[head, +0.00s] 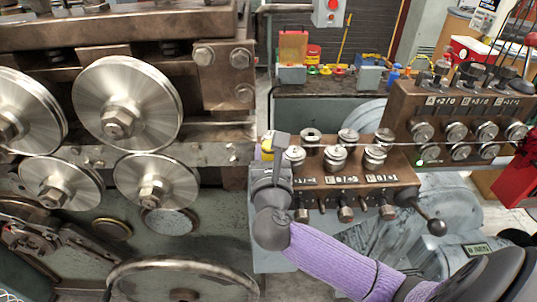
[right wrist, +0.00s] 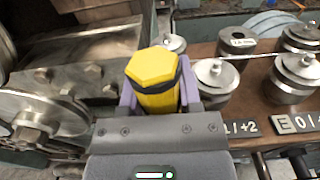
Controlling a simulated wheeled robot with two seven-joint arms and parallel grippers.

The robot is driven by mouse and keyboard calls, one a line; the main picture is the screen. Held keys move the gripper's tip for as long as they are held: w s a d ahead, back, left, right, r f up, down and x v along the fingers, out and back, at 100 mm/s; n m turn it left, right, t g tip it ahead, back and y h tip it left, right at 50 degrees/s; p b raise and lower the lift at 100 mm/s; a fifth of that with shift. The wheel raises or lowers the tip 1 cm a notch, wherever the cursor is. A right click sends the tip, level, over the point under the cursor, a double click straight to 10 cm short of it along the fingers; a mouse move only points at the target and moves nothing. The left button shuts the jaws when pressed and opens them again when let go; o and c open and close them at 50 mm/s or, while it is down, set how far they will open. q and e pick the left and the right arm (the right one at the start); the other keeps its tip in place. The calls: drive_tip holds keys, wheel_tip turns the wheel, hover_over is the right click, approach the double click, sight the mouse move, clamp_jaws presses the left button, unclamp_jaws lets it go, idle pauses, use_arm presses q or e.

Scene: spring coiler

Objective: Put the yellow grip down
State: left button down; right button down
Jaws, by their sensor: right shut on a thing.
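The yellow grip (head: 267,147) is at the tip of my right gripper (head: 272,157) in the head view, at the left end of the brown roller block (head: 350,178). In the right wrist view the yellow grip (right wrist: 152,72) shows a six-sided yellow end and a dark band. The purple fingers of my right gripper (right wrist: 158,97) stand on both sides of it and are shut on it. Its lower part is hidden by the gripper. I cannot tell whether it touches anything below. My left gripper is not in view.
Large steel rollers (head: 128,104) stand on the machine at left. Several small rollers (head: 336,158) sit on the block just right of the gripper, and a thin wire (head: 220,151) runs across. A ball-ended lever (head: 437,227) sticks out at right. A bench (head: 325,90) stands behind.

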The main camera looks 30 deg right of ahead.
drive_tip(key=c, duration=0.6)
unclamp_jaws()
drive_tip(key=shift+f, duration=0.1)
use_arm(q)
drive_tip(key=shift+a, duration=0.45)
